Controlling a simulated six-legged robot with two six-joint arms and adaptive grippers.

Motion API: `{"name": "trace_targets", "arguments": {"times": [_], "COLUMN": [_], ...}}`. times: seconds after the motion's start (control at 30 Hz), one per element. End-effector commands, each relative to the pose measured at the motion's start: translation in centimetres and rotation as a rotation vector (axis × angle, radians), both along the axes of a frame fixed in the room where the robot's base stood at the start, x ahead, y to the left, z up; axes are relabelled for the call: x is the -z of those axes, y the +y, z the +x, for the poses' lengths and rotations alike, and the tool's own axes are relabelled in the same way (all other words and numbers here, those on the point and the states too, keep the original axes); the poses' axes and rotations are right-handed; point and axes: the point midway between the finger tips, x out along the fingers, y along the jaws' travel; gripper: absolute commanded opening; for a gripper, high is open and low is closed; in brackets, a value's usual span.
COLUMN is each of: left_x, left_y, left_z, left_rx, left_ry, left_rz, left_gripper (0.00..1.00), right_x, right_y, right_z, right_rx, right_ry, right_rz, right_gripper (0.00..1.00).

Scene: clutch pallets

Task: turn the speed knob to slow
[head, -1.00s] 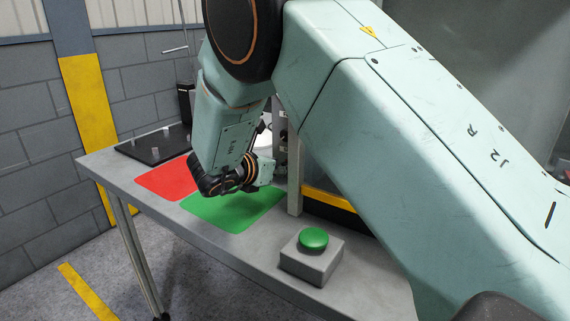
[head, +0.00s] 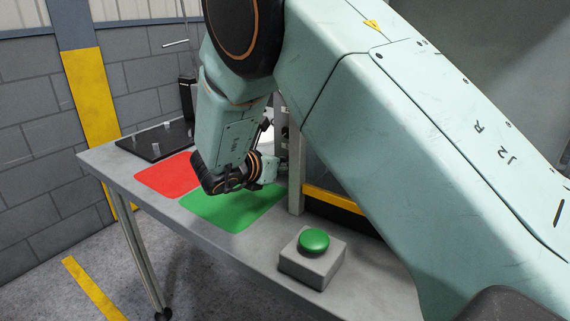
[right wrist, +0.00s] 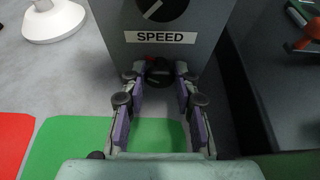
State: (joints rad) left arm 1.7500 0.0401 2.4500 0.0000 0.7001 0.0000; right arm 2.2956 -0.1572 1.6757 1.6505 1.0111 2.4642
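The speed knob (right wrist: 157,6) is black with a pale pointer line, cut off by the top edge of the right wrist view. The pointer slants from lower left to upper right. The SPEED label (right wrist: 160,38) is below it on a grey panel (right wrist: 118,22). My right gripper (right wrist: 156,73) is open, its fingers apart in front of the panel below the label. A dark round part (right wrist: 159,71) with some red beside it shows between the fingertips, and I cannot tell whether they touch it. In the head view my right arm hides the knob. My left gripper is not in view.
The grey table (head: 225,252) bears a red mat (head: 165,178), a green mat (head: 235,208), a black plate with pegs (head: 150,146) and a green push button (head: 313,241) on a grey box. A white round base (right wrist: 54,22) stands left of the panel.

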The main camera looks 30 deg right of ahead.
Motion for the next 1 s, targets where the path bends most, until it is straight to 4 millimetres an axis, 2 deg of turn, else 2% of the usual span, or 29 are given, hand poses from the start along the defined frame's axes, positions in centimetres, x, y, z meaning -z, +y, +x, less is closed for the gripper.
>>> {"name": "trace_targets", "arguments": {"times": [0.07,0.3,1.0], "left_x": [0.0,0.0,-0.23], "left_y": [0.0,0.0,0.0], "left_z": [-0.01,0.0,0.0], "left_rx": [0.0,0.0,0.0], "left_ry": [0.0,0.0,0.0], "left_rz": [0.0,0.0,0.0], "left_gripper": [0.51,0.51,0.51], "right_x": [0.01,0.01,-0.02], "right_y": [-0.05,-0.2,-0.23], "right_z": [0.02,0.08,0.09], "right_rx": [0.0,0.001,0.002], "right_ry": [0.0,0.0,0.022], "right_rz": [0.0,0.0,-0.01], "right_gripper": [0.21,0.0,0.0]}}
